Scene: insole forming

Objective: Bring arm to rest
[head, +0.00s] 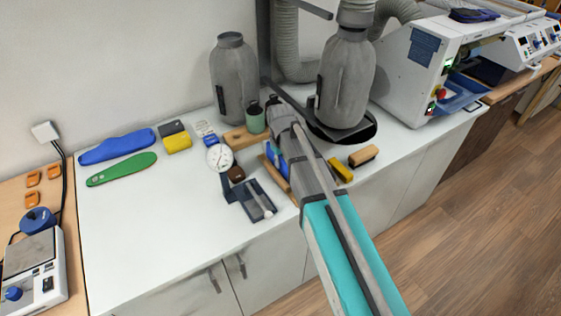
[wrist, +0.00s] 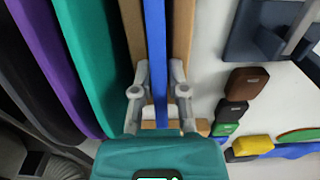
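In the wrist view my gripper (wrist: 159,75) points up the picture with one finger on each side of a thin blue piece (wrist: 155,35) seen edge-on. A narrow gap seems to show between the piece and the fingers, so the gripper looks open around it. The blue piece stands between two wooden bars (wrist: 183,25). In the head view my turquoise arm reaches over the white bench (head: 140,235) to a wooden rack (head: 275,181) with blue in it (head: 281,166). My fingers are hidden there behind the arm.
Teal (wrist: 95,50) and purple (wrist: 50,60) pieces stand close left of the fingers. Grey canisters (head: 345,80) stand behind. The bench's front left is clear.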

